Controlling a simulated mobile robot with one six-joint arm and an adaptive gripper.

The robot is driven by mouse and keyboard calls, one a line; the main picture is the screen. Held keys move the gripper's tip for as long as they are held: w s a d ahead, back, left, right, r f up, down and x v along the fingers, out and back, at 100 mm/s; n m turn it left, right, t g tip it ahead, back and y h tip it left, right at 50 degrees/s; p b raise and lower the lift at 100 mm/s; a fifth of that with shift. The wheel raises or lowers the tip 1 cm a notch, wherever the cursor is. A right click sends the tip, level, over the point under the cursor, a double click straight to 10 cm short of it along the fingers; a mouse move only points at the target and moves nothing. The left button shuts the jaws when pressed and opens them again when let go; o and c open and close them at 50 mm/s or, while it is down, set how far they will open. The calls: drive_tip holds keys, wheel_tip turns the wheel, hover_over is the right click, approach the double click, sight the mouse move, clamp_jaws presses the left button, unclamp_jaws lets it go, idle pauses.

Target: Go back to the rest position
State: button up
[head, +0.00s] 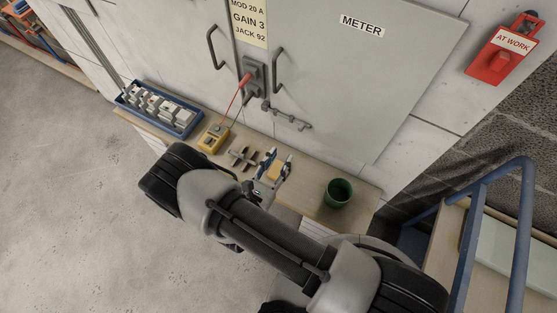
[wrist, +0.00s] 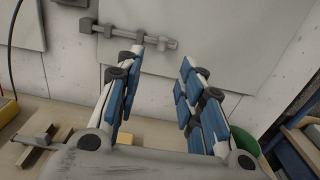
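My gripper (head: 279,157) is held over the right half of a narrow wooden bench (head: 312,204). In the wrist view my gripper (wrist: 161,64) has its two blue-padded fingers spread apart. My arm reaches across the lower middle of the head view and hides part of the bench front.
A green cup (head: 338,192) stands right of my gripper. A grey cabinet (head: 355,80) with handles and a bolt (head: 287,117) rises behind. A blue rail (head: 519,240) stands at right.

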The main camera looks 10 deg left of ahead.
idle(0.4)
drive_tip(key=w+d+r+m+g+h, duration=0.1)
drive_tip(key=d+r+m+g+h, duration=0.3)
drive_tip(key=d+r+m+g, duration=0.25)
drive_tip(key=w+d+r+m+g+h, duration=0.1)
drive_tip(key=d+r+m+g+h, duration=0.25)
drive_tip(key=d+r+m, duration=0.5)
drive_tip(key=s+d+r+m+g+y, duration=0.4)
drive_tip(key=s+r+m, duration=0.1)
drive_tip(key=s+r, duration=0.15)
drive_tip(key=s+d+r+m+g+y, duration=0.4)
drive_tip(key=s+r+m, duration=0.1)
drive_tip(key=r, duration=0.2)
drive_tip(key=s+a+r+m+t+y, duration=0.2)
drive_tip(key=s+r+m+t+y, duration=0.3)
drive_tip(key=r+m, duration=0.1)
drive_tip(key=shift+s+a+r+m+t+y, duration=0.25)
drive_tip(key=shift+a+m+t+y, duration=0.15)
drive_tip(key=shift+m, duration=0.1)
